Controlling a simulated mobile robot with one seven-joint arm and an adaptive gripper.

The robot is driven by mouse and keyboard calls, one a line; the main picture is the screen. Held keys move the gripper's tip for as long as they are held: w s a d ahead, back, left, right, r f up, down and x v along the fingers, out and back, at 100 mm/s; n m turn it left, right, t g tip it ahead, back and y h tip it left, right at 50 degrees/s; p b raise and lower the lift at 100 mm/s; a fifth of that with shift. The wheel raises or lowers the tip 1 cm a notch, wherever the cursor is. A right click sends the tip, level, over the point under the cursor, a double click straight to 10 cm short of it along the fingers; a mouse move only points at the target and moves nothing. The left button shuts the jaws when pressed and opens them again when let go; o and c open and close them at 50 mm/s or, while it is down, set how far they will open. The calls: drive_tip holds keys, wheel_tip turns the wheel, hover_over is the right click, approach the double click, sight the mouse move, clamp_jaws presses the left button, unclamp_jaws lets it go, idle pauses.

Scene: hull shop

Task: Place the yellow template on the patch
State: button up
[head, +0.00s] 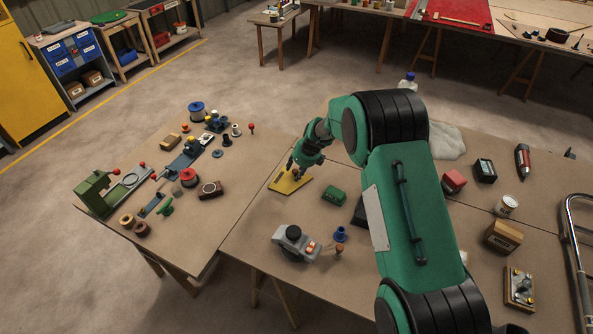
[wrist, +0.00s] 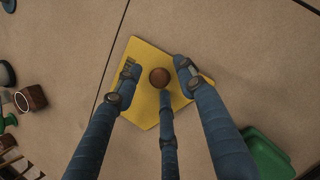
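The yellow template (head: 284,185) lies flat on the table, left of the green block. In the wrist view the template (wrist: 146,57) is a flat yellow plate with a round brown knob (wrist: 159,77) standing near its middle. My gripper (head: 297,172) is right over it, pointing down. In the wrist view its three fingers (wrist: 158,82) are spread around the knob, with gaps visible between them and the knob. The fingers hide part of the plate. I cannot clearly make out a patch; a crumpled white sheet (head: 448,143) lies at the back, partly behind my arm.
A grey tool (head: 296,243) and a blue piece (head: 340,234) stand nearer. Several reels and tools crowd the left table. My arm hides the table's middle.

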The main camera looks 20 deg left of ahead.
drive_tip(key=shift+r, duration=0.15)
drive_tip(key=p+v, duration=0.2)
drive_tip(key=v, duration=1)
idle(1.1)
